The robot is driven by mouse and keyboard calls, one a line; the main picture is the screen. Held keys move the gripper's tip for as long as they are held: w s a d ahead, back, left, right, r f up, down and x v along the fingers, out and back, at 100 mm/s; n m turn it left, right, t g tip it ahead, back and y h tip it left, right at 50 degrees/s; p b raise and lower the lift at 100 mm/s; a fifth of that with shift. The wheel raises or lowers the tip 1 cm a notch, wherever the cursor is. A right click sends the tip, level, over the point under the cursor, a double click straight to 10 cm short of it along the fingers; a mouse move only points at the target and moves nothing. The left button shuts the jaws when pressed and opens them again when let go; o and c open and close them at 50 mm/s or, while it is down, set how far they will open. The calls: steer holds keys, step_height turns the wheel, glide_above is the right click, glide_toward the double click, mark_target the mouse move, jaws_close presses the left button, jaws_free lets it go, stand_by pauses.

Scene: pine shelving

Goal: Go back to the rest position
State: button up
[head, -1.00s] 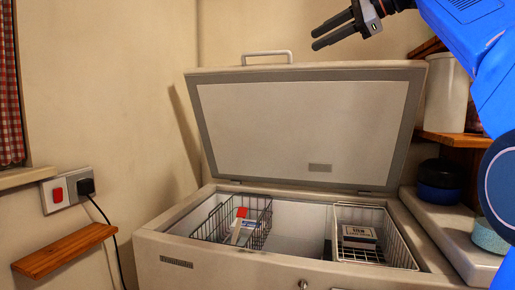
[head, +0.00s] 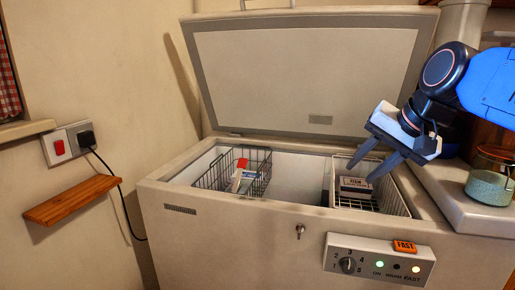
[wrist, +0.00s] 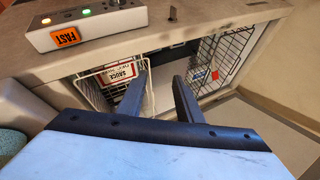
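My gripper (head: 362,173) is in front of the right side of the open chest freezer (head: 225,232), over the white wire basket (head: 397,199) in the head view. Its two dark fingers point down and to the left, spread apart with nothing between them. The wrist view also shows my gripper (wrist: 160,75) open and empty, its fingers toward the freezer opening. A box with a label (head: 355,187) lies in the white basket; the wrist view shows the box (wrist: 121,73) beside the left finger. The freezer lid (head: 306,75) stands raised.
A dark wire basket (head: 212,173) with packages hangs in the freezer's left part. A control panel (head: 378,262) with lit lamps and an orange FAST tag (head: 404,247) is on the front. A glass jar (head: 491,175) stands at right. A wooden shelf (head: 72,199) and socket are on the left wall.

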steer(key=s+d+f+n+h, duration=0.1)
steer(key=s+f+n, duration=0.1)
steer(key=s+f, duration=0.3)
steer(key=s+d+f+n+g+h, duration=0.1)
steer(key=s+f, duration=0.4)
steer(key=f, duration=0.6)
steer(key=s+d+f+n, duration=0.2)
steer(key=s+f, duration=0.3)
steer(key=f, duration=0.3)
steer(key=shift+d+n+g+h, duration=0.3)
steer(key=shift+d+n+h, duration=0.1)
steer(key=shift+n, duration=0.2)
steer(key=shift+o, duration=0.5)
